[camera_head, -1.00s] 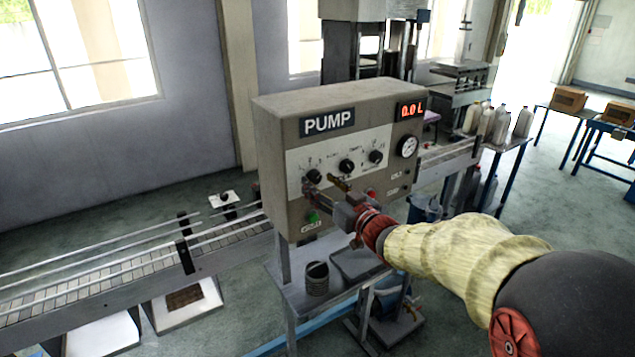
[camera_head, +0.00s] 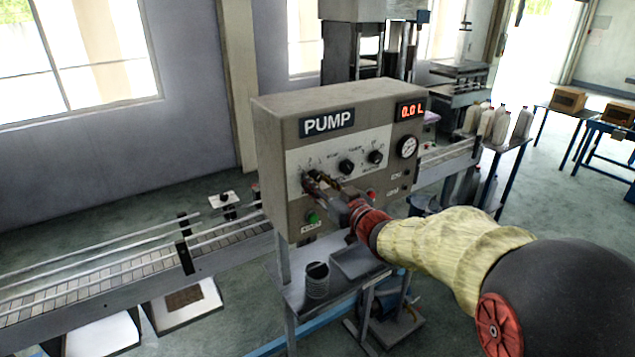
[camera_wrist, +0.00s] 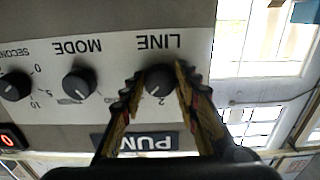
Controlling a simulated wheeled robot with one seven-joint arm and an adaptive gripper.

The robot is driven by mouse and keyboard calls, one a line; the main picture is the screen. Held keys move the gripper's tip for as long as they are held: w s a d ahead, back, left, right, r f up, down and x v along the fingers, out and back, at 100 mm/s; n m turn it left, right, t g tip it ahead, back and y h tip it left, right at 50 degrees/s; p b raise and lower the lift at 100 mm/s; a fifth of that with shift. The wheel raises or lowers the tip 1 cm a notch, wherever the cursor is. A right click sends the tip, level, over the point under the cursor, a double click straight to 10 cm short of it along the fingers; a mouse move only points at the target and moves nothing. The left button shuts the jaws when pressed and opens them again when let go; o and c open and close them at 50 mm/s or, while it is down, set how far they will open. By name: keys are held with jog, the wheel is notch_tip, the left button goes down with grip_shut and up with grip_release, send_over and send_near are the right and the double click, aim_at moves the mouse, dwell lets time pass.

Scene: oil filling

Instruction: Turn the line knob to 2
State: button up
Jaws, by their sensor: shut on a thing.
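The LINE knob (camera_wrist: 159,80) is a round black knob on the grey pump panel, seen upside down in the wrist view. The fingers of my gripper (camera_wrist: 160,88) are on either side of it, shut on it. A digit 2 shows beside the knob; I cannot tell clearly where its pointer is aimed. In the head view my gripper (camera_head: 316,181) is at the leftmost knob of the pump box (camera_head: 275,170) and largely covers that knob.
The MODE knob (camera_wrist: 79,83) and the SECONDS knob (camera_wrist: 15,86) sit beside it. A green button (camera_head: 312,217) is below the gripper. The red display (camera_head: 411,110) reads 0.0 L. A conveyor (camera_head: 130,275) runs to the left.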

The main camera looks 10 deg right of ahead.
jog(key=c, duration=0.4)
jog(key=shift+f+n+b, duration=0.1)
jog(key=shift+n+b, duration=0.2)
jog(key=shift+b, duration=0.1)
jog(key=n+b, duration=0.6)
jog(key=b, duration=0.1)
jog(key=shift+d+n, duration=0.1)
jog(key=shift+n, duration=0.3)
jog(key=shift+n+b, duration=0.6)
jog(key=o, duration=1.2)
